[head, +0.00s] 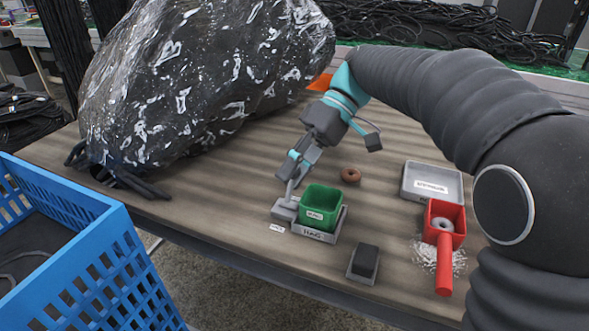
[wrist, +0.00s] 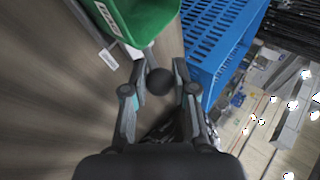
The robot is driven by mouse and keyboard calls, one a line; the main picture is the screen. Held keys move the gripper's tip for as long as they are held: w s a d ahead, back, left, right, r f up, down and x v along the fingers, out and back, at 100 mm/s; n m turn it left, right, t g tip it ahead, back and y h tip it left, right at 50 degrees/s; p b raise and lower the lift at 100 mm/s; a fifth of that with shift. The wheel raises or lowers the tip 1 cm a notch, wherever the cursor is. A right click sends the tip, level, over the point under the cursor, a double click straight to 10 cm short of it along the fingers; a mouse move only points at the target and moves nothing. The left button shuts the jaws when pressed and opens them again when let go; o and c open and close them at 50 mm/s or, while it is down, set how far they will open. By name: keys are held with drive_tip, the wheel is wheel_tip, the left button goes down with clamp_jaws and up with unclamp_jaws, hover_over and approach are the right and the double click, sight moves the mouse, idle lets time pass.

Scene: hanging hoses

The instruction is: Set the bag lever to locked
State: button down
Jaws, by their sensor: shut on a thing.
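The bag lever (head: 291,190) is a thin grey handle rising from a small grey block at the left of the green box's base. Its dark round knob (wrist: 160,82) shows between my fingers in the wrist view. My gripper (head: 291,176) is shut on the lever from above; it also shows in the wrist view (wrist: 161,85). The green box (head: 322,207) sits in a grey labelled base (head: 318,236) just right of the lever. It also shows at the top of the wrist view (wrist: 150,22). A small white tag (head: 277,229) lies in front. Its writing is too small to read.
A large black patterned bag (head: 200,80) lies at the back left. A blue crate (head: 100,255) stands at front left. A brown ring (head: 351,174), a dark block (head: 364,262), a grey tray (head: 432,183) and a red scoop (head: 445,225) with white grains lie to the right.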

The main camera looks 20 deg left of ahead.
drive_tip(key=c, duration=0.9)
unclamp_jaws()
drive_tip(key=shift+a, duration=0.15)
